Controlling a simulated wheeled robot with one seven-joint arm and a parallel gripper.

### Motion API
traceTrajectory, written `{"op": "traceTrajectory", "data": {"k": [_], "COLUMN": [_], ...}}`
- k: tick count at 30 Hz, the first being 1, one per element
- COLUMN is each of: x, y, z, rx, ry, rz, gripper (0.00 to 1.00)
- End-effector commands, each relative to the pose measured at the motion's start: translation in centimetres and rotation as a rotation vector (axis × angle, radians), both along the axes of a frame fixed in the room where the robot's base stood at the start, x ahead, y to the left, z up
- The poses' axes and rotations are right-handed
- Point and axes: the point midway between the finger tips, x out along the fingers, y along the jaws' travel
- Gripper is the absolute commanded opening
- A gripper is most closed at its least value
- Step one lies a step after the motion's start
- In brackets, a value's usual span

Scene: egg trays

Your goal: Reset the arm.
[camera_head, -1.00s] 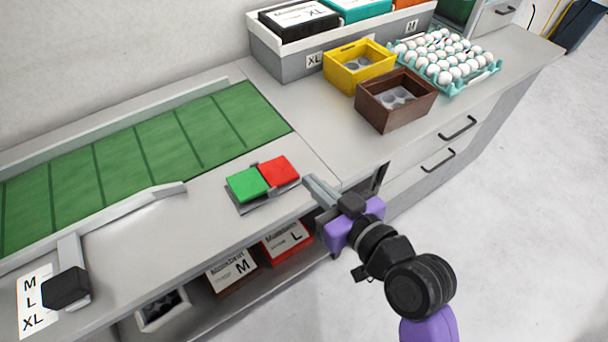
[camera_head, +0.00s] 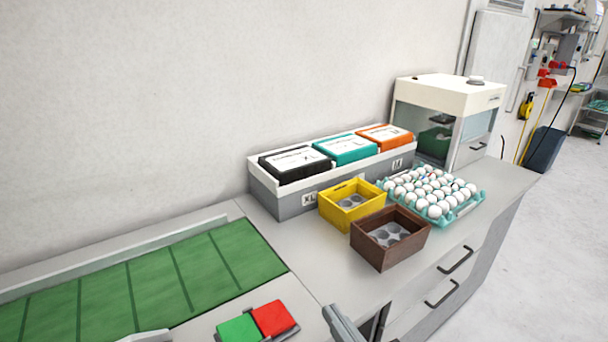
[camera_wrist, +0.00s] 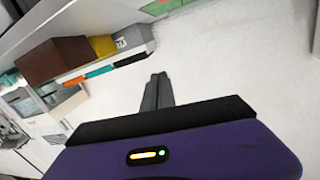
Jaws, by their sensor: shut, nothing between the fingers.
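My gripper (camera_wrist: 157,90) shows in the wrist view with its two grey fingers together and nothing between them. It points toward bare pale wall, clear of any object. In the head view only a grey piece of my gripper (camera_head: 342,325) shows at the bottom edge, just right of the red button (camera_head: 273,318) and green button (camera_head: 239,329). The rest of my arm is out of the head view.
A brown crate (camera_head: 378,252) and a yellow crate (camera_head: 326,213) stand on the counter. A teal tray (camera_head: 470,207) of eggs (camera_head: 432,190) is beside them. A grey bin (camera_head: 272,203) holds black, teal and orange boxes. The green conveyor (camera_head: 150,285) is left.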

Motion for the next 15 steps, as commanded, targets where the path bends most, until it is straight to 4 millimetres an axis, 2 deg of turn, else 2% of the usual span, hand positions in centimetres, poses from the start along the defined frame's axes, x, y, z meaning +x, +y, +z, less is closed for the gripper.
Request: {"op": "traceTrajectory", "data": {"k": [1, 5, 8, 15], "x": [-1.0, -3.3, -5.8, -13.7], "y": [-1.3, -4.1, -6.2, -10.7], "z": [-0.4, -0.9, -1.5, -2.9], "rx": [0.010, 0.027, 0.028, 0.003], "ry": [-0.010, -0.040, -0.057, -0.074], "rz": [-0.041, -0.130, -0.191, -0.311], "gripper": [0.00, 0.00, 0.00, 0.00]}}
